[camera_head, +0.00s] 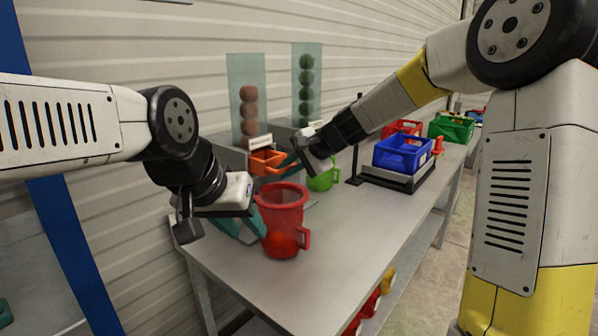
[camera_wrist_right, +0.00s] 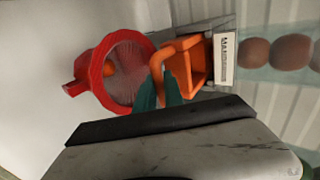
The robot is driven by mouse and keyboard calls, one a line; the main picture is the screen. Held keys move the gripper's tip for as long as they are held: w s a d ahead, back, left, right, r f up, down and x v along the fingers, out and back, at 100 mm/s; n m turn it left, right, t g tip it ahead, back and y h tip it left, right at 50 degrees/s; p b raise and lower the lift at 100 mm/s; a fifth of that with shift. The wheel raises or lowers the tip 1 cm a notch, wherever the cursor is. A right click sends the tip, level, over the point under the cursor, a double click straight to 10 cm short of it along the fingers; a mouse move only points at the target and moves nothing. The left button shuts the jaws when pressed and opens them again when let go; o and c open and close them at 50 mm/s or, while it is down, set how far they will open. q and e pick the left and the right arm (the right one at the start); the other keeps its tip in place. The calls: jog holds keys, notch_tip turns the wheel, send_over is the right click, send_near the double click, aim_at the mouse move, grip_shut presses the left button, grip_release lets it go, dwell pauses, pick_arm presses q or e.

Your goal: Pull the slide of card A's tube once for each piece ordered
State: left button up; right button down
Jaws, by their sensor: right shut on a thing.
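The left clear tube (camera_head: 248,95) holds a stack of brownish-orange balls above an orange slide (camera_head: 267,160) with a handle. A small white card (camera_wrist_right: 226,60) sits by that slide; its text is too small to read. My right gripper (camera_head: 284,168) is shut on the handle of the orange slide (camera_wrist_right: 185,66). A red mug (camera_head: 282,212) stands on the table in front of the slide.
A second tube (camera_head: 306,80) with green balls stands to the right. A green mug (camera_head: 323,180) is below it, partly behind my right gripper. A blue crate (camera_head: 402,152) sits in a dark tray to the right, with red and green crates behind. The table front is clear.

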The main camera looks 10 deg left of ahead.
aim_at(277, 161)
jog(key=shift+w+a+r, duration=0.1)
jog(key=shift+w+a, duration=0.7)
jog(key=shift+a, duration=0.35)
jog(key=shift+w+a, duration=0.8)
jog(key=shift+a, duration=0.3)
jog(key=shift+d, duration=0.1)
jog(key=shift+s+d, duration=1)
jog(key=shift+d, duration=0.45)
jog(key=shift+s+d, duration=0.95)
jog(key=shift+d, duration=0.5)
jog(key=shift+s+d, duration=1)
jog(key=shift+d, duration=0.45)
jog(key=shift+a, duration=0.1)
jog(key=shift+w+a, duration=1)
jog(key=shift+a, duration=0.45)
jog(key=shift+w+a, duration=0.95)
jog(key=shift+a, duration=0.45)
jog(key=shift+w+a, duration=1)
jog(key=shift+a, duration=0.45)
jog(key=shift+d, duration=0.1)
